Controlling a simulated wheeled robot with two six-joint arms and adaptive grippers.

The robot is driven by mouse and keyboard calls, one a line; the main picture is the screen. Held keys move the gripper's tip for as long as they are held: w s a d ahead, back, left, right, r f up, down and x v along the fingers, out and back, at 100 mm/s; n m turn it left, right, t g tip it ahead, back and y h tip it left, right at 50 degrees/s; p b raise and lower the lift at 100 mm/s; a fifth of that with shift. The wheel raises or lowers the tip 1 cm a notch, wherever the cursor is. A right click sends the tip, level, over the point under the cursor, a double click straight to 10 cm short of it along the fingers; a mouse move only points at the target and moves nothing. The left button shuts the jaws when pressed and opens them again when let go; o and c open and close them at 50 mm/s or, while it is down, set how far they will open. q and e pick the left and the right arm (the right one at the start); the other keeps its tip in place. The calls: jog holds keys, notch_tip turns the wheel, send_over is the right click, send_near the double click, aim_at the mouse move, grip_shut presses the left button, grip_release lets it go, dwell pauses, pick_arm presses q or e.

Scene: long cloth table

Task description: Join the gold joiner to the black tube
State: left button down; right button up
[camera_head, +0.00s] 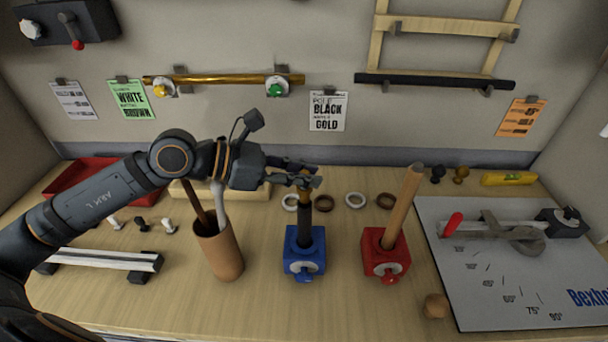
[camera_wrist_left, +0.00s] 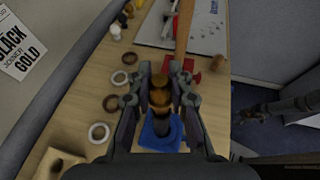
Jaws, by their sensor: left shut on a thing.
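The black tube (camera_head: 304,232) stands upright in the blue clamp block (camera_head: 304,262) on the table. My left gripper (camera_head: 305,182) is above it, shut on the gold joiner (camera_wrist_left: 160,97). The joiner sits between the fingers, in line with the tube's top end. In the wrist view the dark tube shows just below it in the blue block (camera_wrist_left: 162,135). I cannot tell how far the joiner sits on the tube, as the fingers hide part of it. A dark arm, apparently my right, shows small at the right of the wrist view.
A red clamp block (camera_head: 386,262) holds a leaning wooden pole (camera_head: 403,205) to the right. A brown cup (camera_head: 218,252) with rods stands left. White and brown rings (camera_head: 355,200) lie behind. A marked board (camera_head: 500,285) fills the right; a wall card (camera_head: 327,111) reads black, gold.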

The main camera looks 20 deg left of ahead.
jog(key=shift+f, duration=0.2)
dwell(0.4)
jog(key=shift+f+b, duration=0.15)
jog(key=shift+b, duration=0.15)
jog(key=shift+f+b, duration=0.45)
dwell(0.6)
jog(key=shift+f, duration=0.1)
jog(key=shift+f+b, duration=0.85)
jog(key=shift+b, duration=0.1)
dwell(2.5)
jog(key=shift+f, duration=0.25)
jog(key=shift+f+b, duration=0.45)
jog(key=shift+b, duration=0.3)
dwell(0.8)
jog(key=shift+r, duration=0.2)
dwell(0.3)
